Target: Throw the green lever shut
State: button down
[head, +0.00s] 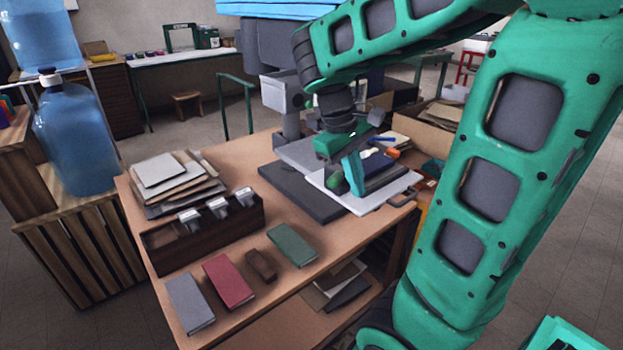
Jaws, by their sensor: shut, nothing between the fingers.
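My gripper (354,188) hangs over the white board on the workbench, its teal fingers pointing down and together with nothing seen between them. A small rounded green part (334,182) shows just left of the fingers; it may be the knob of the green lever. The lever's arm and its angle are hidden behind my gripper and wrist. I cannot tell whether the fingers touch the green part. A grey machine (284,100) with a dark flat base (290,194) stands beside them at the back of the bench.
A wooden rack (165,254) with metal clips and a stack of boards (165,172) stand on the left. Grey, red, brown and green covers lie along the front. A dark book-like block (385,176) and an orange-tipped item (386,153) lie right of my gripper.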

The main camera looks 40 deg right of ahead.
jog(key=w+a+r+n+h, duration=0.2)
jog(key=w+a+n, duration=0.2)
jog(key=w+a, duration=0.2)
jog(key=w+a+r+n+h, duration=0.2)
jog(key=w+a+n, duration=0.3)
jog(key=w, duration=0.3)
jog(key=shift+a+h, duration=0.4)
jog(key=shift+a, duration=0.35)
jog(key=shift+d, duration=0.1)
